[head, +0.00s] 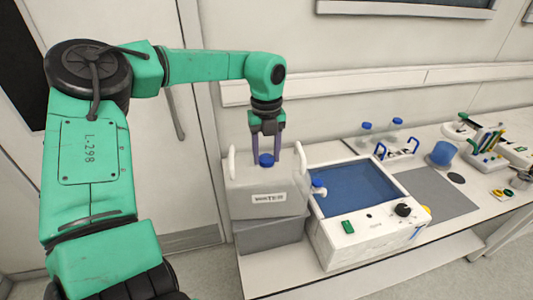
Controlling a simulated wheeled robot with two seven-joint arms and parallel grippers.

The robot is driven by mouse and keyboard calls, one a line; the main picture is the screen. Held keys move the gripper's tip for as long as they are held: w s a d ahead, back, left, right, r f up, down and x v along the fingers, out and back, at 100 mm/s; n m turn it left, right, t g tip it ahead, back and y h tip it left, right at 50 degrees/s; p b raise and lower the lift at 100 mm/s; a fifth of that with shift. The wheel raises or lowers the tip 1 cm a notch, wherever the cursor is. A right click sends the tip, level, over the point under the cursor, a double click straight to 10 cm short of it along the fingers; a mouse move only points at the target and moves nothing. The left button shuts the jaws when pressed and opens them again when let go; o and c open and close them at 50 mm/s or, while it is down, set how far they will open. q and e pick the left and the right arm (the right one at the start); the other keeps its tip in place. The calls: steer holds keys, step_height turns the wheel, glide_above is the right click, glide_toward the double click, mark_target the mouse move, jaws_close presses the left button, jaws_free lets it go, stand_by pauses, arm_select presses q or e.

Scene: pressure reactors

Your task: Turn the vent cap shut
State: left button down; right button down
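A pale grey container labelled "WASTE" (236,200) stands at the near left end of the bench, with white handles on both sides. A small blue cap (266,161) sits on its top; I take this as the vent cap. My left gripper (267,156) points straight down over it. Its two dark fingers are spread apart, one on each side of the cap, with their tips near cap height. I cannot tell whether they touch it. The cap's thread and how far it is turned are hidden. My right gripper is not in view.
A white bath with blue liquid (355,190) stands close on the right, with a blue-capped fitting (318,187) at its left rim. A door and wall are behind my arm.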

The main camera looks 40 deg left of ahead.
mark_target(267, 158)
arm_select(q)
steer(key=shift+c, duration=1.4)
jaws_free()
steer(key=shift+r, duration=0.25)
step_height(267, 158, up, 14)
steer(key=b, duration=0.2)
